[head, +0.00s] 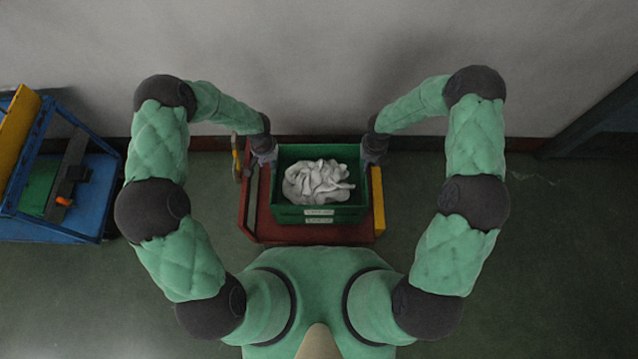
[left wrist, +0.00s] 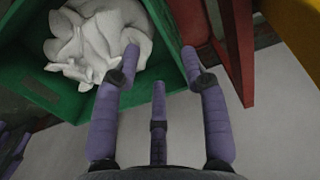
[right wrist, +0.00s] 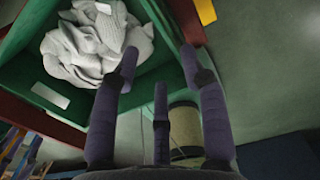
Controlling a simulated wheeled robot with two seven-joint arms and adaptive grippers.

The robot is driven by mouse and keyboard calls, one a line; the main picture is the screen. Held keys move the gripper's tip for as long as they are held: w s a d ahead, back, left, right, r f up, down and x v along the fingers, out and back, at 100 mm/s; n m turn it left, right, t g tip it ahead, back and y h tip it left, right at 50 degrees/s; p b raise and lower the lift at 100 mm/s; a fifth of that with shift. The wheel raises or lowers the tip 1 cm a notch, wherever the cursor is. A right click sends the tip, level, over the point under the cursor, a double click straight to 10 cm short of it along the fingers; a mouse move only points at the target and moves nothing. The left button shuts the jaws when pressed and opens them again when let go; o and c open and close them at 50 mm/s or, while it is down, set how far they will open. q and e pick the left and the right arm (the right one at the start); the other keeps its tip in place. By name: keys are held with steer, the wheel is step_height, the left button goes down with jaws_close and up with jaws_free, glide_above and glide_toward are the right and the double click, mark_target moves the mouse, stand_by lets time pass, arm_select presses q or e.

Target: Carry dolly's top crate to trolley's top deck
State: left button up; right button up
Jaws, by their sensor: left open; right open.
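A green crate (head: 346,212) holds a heap of white socks (head: 318,181). Two labels, one above the other, suggest a second crate beneath it. The stack is on a red dolly (head: 264,226). My left gripper (head: 265,154) is open at the crate's left side. My right gripper (head: 374,151) is open at its right side. In the left wrist view the open fingers (left wrist: 160,63) straddle the crate's side wall (left wrist: 165,45). In the right wrist view the fingers (right wrist: 160,63) likewise straddle the opposite wall (right wrist: 160,35). Contact with the rim cannot be told.
A blue frame (head: 75,225), likely the trolley, stands at the far left with a yellow bar (head: 18,128) and a dark bar across it. A grey wall (head: 330,60) is close behind the dolly. Green floor (head: 560,260) is open at the right.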

mark_target(273, 175)
arm_select(q)
step_height(273, 175, down, 11)
steer(key=shift+r, duration=0.1)
arm_select(e)
step_height(273, 175, down, 11)
steer(key=shift+r, duration=0.1)
arm_select(q)
jaws_close()
arm_select(e)
jaws_close()
